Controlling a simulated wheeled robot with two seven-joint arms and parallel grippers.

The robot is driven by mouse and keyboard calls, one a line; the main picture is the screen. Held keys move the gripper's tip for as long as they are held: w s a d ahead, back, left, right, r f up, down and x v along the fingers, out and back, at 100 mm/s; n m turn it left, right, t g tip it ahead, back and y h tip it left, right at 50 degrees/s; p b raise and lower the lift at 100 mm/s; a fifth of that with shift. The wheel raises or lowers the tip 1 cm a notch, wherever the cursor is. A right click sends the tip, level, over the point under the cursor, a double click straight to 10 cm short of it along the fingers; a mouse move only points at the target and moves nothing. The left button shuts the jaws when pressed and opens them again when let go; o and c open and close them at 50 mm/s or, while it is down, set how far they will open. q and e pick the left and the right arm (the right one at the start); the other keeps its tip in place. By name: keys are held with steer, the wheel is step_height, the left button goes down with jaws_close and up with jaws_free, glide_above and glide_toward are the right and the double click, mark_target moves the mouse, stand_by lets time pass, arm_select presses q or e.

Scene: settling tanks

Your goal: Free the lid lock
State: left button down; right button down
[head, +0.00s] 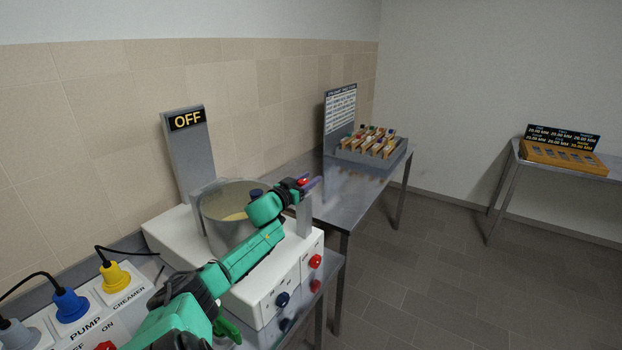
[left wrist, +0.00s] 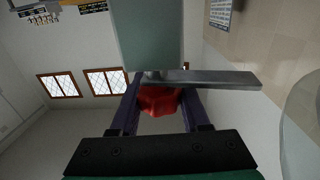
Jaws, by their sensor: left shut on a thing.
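A white machine (head: 185,226) stands on the near bench with a grey metal tank (head: 219,222) on top, holding something pale yellow. A grey post (head: 304,218) rises at its right end. My left gripper (head: 309,184) is at the top of this post, shut on a red knob (head: 303,181). In the left wrist view the red knob (left wrist: 159,101) sits between the two dark fingers, with a flat metal bar (left wrist: 215,79) and a grey block (left wrist: 150,35) just beyond it. My arm hides part of the tank and machine. My right gripper is not in view.
A grey panel (head: 188,155) reading OFF stands behind the tank. Yellow (head: 115,276) and blue (head: 70,304) plugs sit on a white box at lower left. A steel table (head: 335,190) with a rack stands beyond; another table is far right, with open floor between.

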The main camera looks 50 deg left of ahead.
arm_select(q)
steer(key=shift+f, duration=0.15)
steer(key=shift+c, duration=1.9)
jaws_free()
step_height(320, 180, up, 20)
steer(key=b, duration=0.1)
